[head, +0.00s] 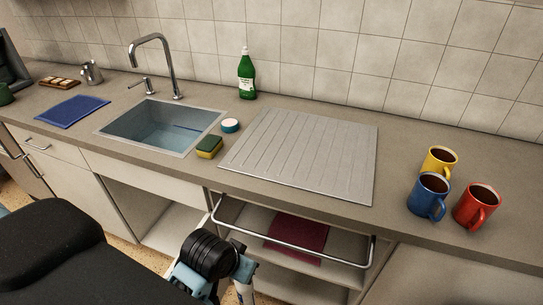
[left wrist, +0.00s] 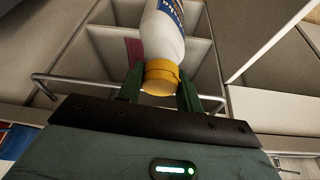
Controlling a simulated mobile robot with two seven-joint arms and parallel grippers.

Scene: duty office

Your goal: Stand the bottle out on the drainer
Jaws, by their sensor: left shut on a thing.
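My left gripper (left wrist: 160,82) is shut on a white bottle (left wrist: 164,42) with a yellow cap and a dark blue label, gripped at the cap end. In the left wrist view the rest of the bottle runs out of the top edge. In the head view my left arm is low in front of the counter and mostly hides the gripper; a small white part, probably the bottle, shows beneath it. The drainer (head: 300,152), a ribbed metal board, lies on the counter right of the sink, with nothing on it. My right gripper is in neither view.
A sponge (head: 209,147) and a round white-and-blue item (head: 230,125) sit between sink and drainer. Yellow (head: 436,163), blue (head: 427,195) and red (head: 474,207) mugs stand right. A metal rail (head: 300,245) crosses the open shelves below.

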